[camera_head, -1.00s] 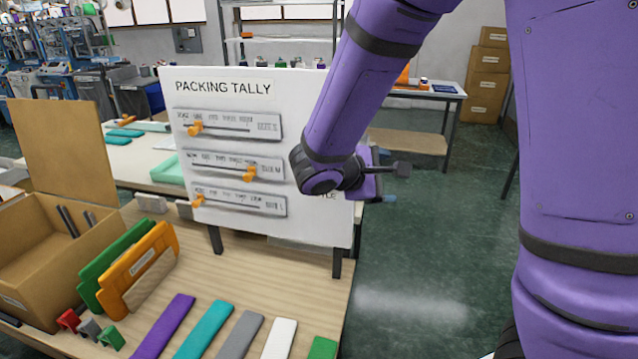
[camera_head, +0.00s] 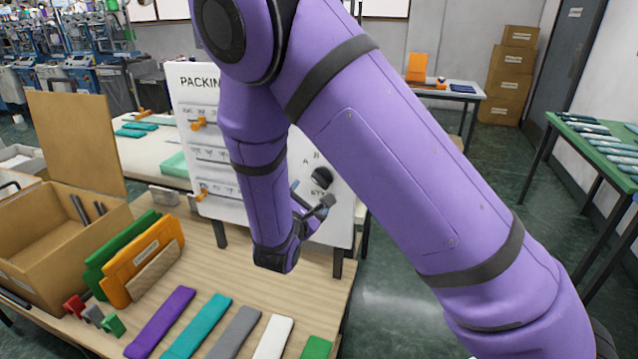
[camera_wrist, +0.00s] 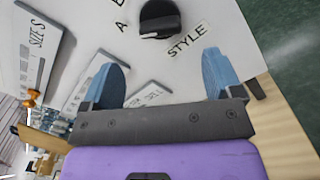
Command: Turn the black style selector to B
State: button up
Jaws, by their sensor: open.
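The black style selector (camera_head: 321,179) is a round knob on the right part of the white tally board (camera_head: 345,208), with A at its left and B above it. In the wrist view the knob (camera_wrist: 160,18) is at the top centre, above the word STYLE, with A at its left and a partly cut-off B. My gripper (camera_head: 312,200) is just below the knob in the head view, partly hidden by my arm. In the wrist view its two blue fingertips (camera_wrist: 165,80) are spread wide and empty, apart from the knob.
Sliders with orange knobs (camera_head: 198,124) are on the board's left part. On the table are an open cardboard box (camera_head: 50,240), green and orange folders (camera_head: 145,262), small coloured clips (camera_head: 95,316) and several coloured strips (camera_head: 198,325). A green table (camera_head: 606,150) stands at right.

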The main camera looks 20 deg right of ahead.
aim_at(318, 184)
jog(key=x, duration=0.8)
jog(key=shift+w+d, duration=0.1)
jog(key=shift+d, duration=0.05)
jog(key=shift+c, duration=0.2)
jog(key=c, duration=0.9)
